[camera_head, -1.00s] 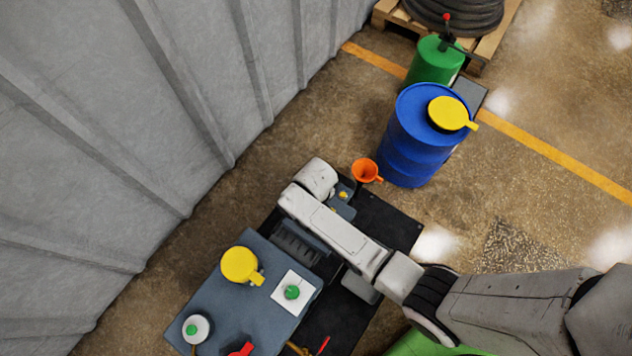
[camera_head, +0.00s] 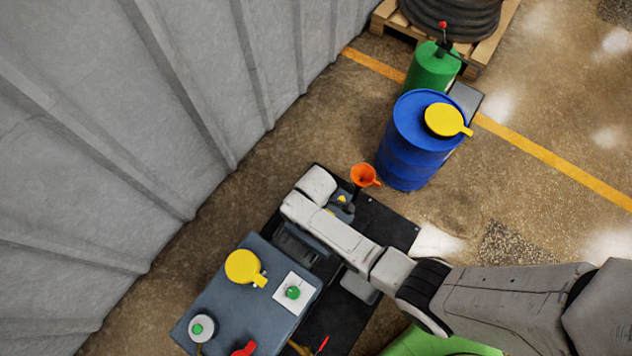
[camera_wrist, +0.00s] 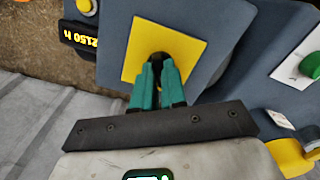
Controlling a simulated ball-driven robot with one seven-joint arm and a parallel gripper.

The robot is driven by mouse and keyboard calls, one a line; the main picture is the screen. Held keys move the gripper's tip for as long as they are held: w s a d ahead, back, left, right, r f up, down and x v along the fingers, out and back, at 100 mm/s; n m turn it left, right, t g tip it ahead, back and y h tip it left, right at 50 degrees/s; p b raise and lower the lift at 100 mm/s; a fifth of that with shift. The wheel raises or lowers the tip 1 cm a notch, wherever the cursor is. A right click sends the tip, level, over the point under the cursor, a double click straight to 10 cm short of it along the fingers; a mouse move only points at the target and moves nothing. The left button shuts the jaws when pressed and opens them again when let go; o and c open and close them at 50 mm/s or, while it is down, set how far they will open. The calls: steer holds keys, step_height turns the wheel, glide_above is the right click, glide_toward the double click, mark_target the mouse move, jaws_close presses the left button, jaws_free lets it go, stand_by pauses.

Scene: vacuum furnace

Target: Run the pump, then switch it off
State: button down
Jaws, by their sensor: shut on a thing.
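In the wrist view, my gripper (camera_wrist: 160,68) has teal fingers shut on a small black knob (camera_wrist: 158,56). The knob sits on a yellow plate (camera_wrist: 185,52) on the blue-grey pump unit (camera_wrist: 228,75). The fingers cover most of the knob, so I cannot tell which way it points. A black hour display (camera_wrist: 78,36) with yellow digits is beside the plate. In the head view, the pump unit (camera_head: 232,307) shows at the lower left, with a green button (camera_head: 293,292) on a white plate. My arm hides the knob and the gripper there.
A yellow cap (camera_head: 242,266) and a red handle (camera_head: 243,349) are on the unit's top. An orange funnel (camera_head: 363,175) stands close beyond my wrist. A blue drum (camera_head: 412,150) and a green container (camera_head: 433,70) stand farther off. A grey ribbed wall (camera_head: 110,130) rises at the left.

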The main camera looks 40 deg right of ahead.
stand_by(0.4)
steer(key=c, duration=1.2)
jaws_free()
steer(key=shift+r, duration=0.1)
step_height(320, 180, up, 11)
steer(key=p, duration=0.2)
steer(key=shift+f+p, duration=0.2)
steer(key=shift+p, duration=0.15)
